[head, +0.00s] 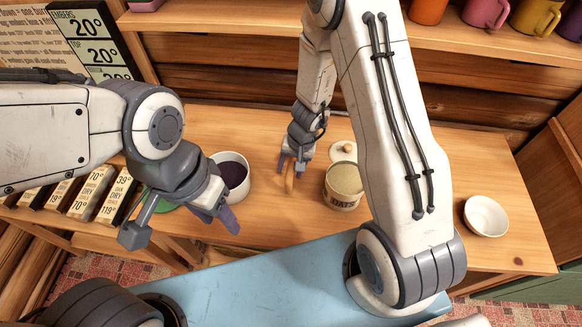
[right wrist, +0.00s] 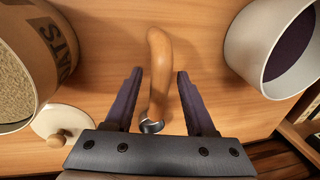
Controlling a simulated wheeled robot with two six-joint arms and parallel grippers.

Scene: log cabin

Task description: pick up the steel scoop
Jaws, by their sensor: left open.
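The steel scoop (head: 289,183) lies on the wooden counter. Its orange-brown handle (right wrist: 157,65) and a metal collar show in the right wrist view; the rest of it is hidden by the gripper. My right gripper (head: 287,166) is over it, pointing down. In the right wrist view its fingers (right wrist: 160,73) are apart, one on each side of the handle, with gaps on both sides. My left gripper (head: 218,213) is open and empty at the counter's front, beside a white pot.
The white pot (head: 213,159) with dark purple contents is left of the scoop. An oats canister (head: 343,203) and a cream lid (head: 343,150) are to its right. A white bowl (head: 486,216) stands far right. Mugs (head: 487,12) line the shelf above; labelled boxes (head: 92,194) are at left.

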